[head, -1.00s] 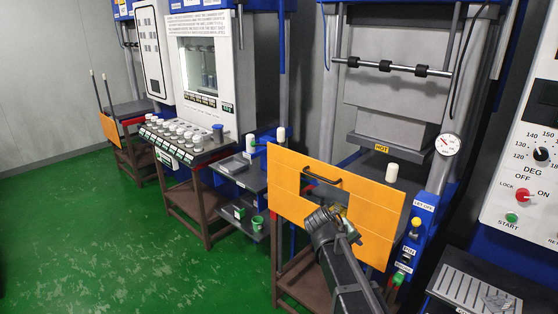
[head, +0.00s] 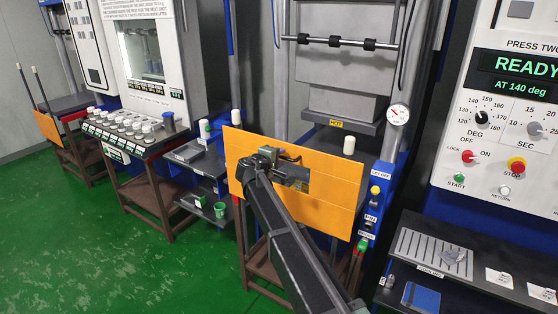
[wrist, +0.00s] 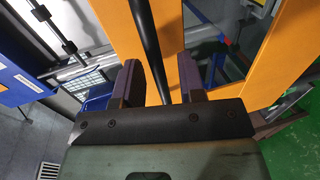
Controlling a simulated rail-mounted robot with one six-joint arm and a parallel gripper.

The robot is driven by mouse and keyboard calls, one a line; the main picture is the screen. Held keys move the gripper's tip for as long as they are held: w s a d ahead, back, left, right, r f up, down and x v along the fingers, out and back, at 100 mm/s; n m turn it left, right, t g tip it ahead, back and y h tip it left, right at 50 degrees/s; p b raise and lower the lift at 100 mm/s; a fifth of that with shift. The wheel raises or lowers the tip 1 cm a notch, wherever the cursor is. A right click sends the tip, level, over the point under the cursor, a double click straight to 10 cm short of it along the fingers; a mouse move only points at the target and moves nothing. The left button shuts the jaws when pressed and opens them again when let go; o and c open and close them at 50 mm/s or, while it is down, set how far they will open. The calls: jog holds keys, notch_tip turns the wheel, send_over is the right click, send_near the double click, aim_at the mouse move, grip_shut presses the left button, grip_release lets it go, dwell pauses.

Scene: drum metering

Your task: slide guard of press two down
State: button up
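The orange guard (head: 335,188) of press two stands upright in front of the press, below the HOT label. A black bar handle (head: 290,157) is on its upper part, mostly hidden by my gripper in the head view. My gripper (head: 296,172) is at the handle. In the wrist view, the handle (wrist: 149,40) runs between the two fingers of my gripper (wrist: 160,80), with gaps visible at both sides, so the fingers are open around it. Orange parts of the guard (wrist: 268,50) fill the right of the wrist view.
The press two control panel (head: 505,110) reads READY, AT 140 deg. A dark bench (head: 470,265) with a slotted plate stands at the right. A blue post with buttons (head: 372,200) is beside the guard. Green floor (head: 90,240) is clear at the left.

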jog(key=shift+w+d, duration=0.2)
jog(key=shift+w, duration=0.15)
jog(key=shift+c, duration=0.3)
grip_shut()
jog(key=shift+f, duration=0.2)
notch_tip(320, 180, down, 37)
jog(key=b, duration=3.7)
jog(key=shift+s, duration=0.15)
